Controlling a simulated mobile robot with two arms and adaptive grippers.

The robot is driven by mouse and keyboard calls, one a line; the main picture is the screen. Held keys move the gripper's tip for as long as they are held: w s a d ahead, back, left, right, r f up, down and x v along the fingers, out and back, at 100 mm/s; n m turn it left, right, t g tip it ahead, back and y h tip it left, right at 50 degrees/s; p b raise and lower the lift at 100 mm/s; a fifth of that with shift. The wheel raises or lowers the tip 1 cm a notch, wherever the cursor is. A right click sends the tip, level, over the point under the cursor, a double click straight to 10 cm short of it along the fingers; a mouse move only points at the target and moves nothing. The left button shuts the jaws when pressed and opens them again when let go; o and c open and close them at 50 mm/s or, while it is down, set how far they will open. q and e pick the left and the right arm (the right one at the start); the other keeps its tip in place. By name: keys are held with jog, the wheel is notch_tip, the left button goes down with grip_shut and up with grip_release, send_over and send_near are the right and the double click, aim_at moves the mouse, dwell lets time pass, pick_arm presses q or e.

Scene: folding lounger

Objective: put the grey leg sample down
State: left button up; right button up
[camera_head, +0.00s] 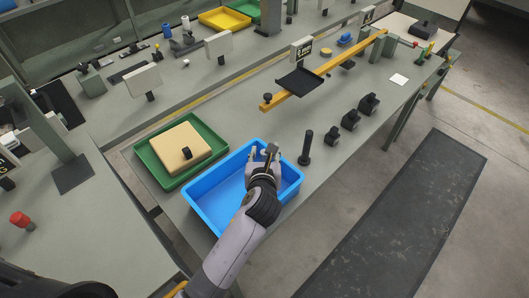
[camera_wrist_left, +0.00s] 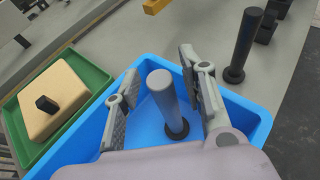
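The grey leg sample (camera_wrist_left: 164,97), a grey cylinder with a black ring at its base, stands in the blue tray (camera_wrist_left: 71,163) in the left wrist view. My left gripper (camera_wrist_left: 160,90) is open, one finger on each side of the leg, with gaps between fingers and leg. In the head view my left gripper (camera_head: 264,153) is over the right part of the blue tray (camera_head: 208,196) and largely hides the leg. My right gripper is in neither view.
A green tray (camera_head: 144,156) with a tan block (camera_head: 170,148) is left of the blue tray. A black leg (camera_head: 305,147) stands upright just right of it. Several black blocks (camera_head: 351,120) and a yellow beam (camera_head: 340,62) lie beyond.

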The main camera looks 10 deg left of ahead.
pick_arm(q)
jog(key=shift+r, duration=0.15)
jog(key=v, duration=1.2)
jog(key=shift+b, duration=0.35)
jog(key=shift+s, duration=0.1)
